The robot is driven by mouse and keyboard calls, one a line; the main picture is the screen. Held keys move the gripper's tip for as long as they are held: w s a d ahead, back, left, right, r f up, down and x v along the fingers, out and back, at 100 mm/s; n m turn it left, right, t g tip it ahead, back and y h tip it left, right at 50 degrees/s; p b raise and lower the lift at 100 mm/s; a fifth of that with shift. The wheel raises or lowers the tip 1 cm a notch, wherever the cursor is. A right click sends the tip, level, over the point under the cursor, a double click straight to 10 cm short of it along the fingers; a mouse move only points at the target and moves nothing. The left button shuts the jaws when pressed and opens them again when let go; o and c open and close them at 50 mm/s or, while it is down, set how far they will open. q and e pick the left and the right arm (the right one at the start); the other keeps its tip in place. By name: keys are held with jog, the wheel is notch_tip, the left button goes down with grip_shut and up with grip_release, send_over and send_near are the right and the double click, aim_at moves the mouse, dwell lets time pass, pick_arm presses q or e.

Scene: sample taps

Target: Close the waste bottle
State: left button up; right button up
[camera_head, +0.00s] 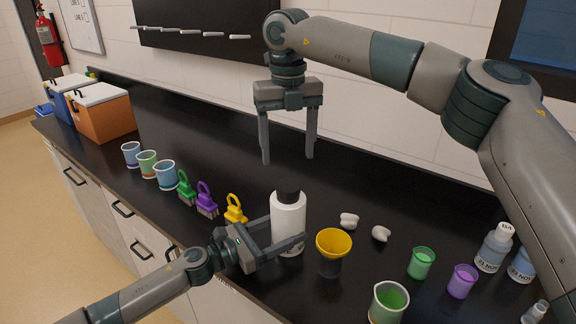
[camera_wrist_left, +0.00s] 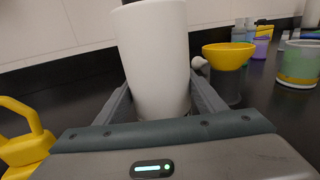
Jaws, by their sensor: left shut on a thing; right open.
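The waste bottle (camera_head: 288,217) is a white upright cylinder with a dark cap or neck (camera_head: 288,190) on top. It stands on the black bench and also fills the middle of the left wrist view (camera_wrist_left: 155,62). My left gripper (camera_head: 284,240) is shut on the bottle's body, with one finger on each side. My right gripper (camera_head: 289,158) hangs above and behind the bottle, pointing down. It is open and empty. I cannot tell whether the dark part is seated fully on the bottle.
A yellow funnel (camera_head: 334,243) on a dark container stands just right of the bottle. Yellow (camera_head: 235,210), purple (camera_head: 206,199) and green (camera_head: 186,187) brushes lie to its left. Two white lumps (camera_head: 349,221) lie behind the funnel. Cups and labelled bottles (camera_head: 493,250) stand at right.

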jog(key=shift+r, duration=1.75)
pick_arm(q)
jog(key=o, duration=2.2)
jog(key=shift+c, duration=0.2)
jog(key=shift+b+v, duration=0.35)
jog(key=shift+v, duration=0.5)
jog(key=b+v, duration=0.2)
jog(key=v, duration=0.5)
jog(key=b+v, duration=0.3)
jog(key=v, duration=0.4)
jog(key=shift+s+a+f, duration=0.15)
jog(key=shift+a+f, duration=0.05)
jog(key=shift+f, duration=0.05)
pick_arm(e)
notch_tip(320, 180, down, 6)
jog(key=shift+r, duration=0.2)
pick_arm(q)
jog(key=shift+s+a+r, duration=0.15)
jog(key=shift+s+a, duration=0.2)
jog(key=shift+a, duration=0.15)
pick_arm(e)
jog(key=shift+f, duration=0.15)
